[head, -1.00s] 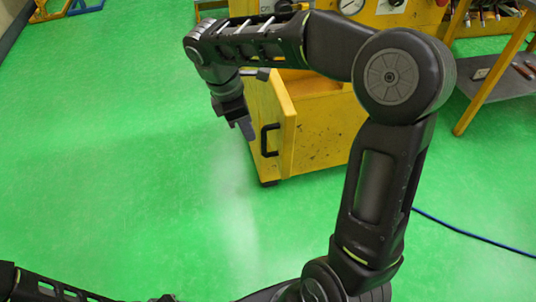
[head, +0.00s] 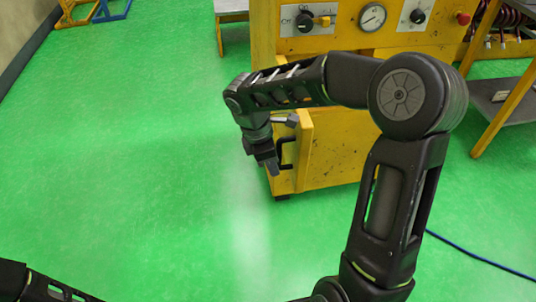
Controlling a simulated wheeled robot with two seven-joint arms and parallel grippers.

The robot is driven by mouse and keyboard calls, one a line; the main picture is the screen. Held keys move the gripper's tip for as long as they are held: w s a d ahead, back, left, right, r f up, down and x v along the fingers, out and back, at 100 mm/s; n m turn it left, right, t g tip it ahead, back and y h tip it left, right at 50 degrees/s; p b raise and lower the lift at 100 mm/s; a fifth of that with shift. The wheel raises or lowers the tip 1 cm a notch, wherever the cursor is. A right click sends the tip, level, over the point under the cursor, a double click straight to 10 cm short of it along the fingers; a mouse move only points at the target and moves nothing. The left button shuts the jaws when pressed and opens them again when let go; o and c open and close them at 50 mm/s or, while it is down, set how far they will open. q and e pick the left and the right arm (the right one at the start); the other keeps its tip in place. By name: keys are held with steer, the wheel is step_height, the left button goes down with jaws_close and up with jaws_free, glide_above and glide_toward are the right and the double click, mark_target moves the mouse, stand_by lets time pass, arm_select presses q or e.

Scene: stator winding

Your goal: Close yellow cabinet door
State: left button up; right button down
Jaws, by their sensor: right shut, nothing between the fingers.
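The yellow cabinet (head: 340,150) stands at the upper middle right of the head view, partly behind my right arm. Its yellow door (head: 304,160) is at the cabinet's left front, with a black handle (head: 287,152) on it. My right gripper (head: 271,170) is shut and empty, pointing down in front of the handle and overlapping it in the picture. I cannot tell whether it touches the door. The door's upper part and any gap to the cabinet are mostly hidden by my arm. Only part of my left arm shows at the lower left; its gripper is out of view.
A control panel with a gauge (head: 372,16), knobs and a red button (head: 463,18) tops the cabinet. A yellow-legged table (head: 505,105) stands at the right. A blue cable (head: 480,257) lies on the floor.

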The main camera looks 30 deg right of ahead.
mark_target(295, 144)
steer(key=shift+s+d+f, duration=0.1)
steer(key=shift+s+d, duration=0.15)
steer(key=shift+d, duration=0.4)
steer(key=shift+s+d+r, duration=0.1)
steer(key=shift+s+d, duration=0.1)
steer(key=shift+d, duration=0.4)
steer(key=shift+s+d+f, duration=0.1)
steer(key=shift+s+d, duration=0.15)
steer(key=shift+d, duration=0.4)
steer(key=shift+d, duration=0.1)
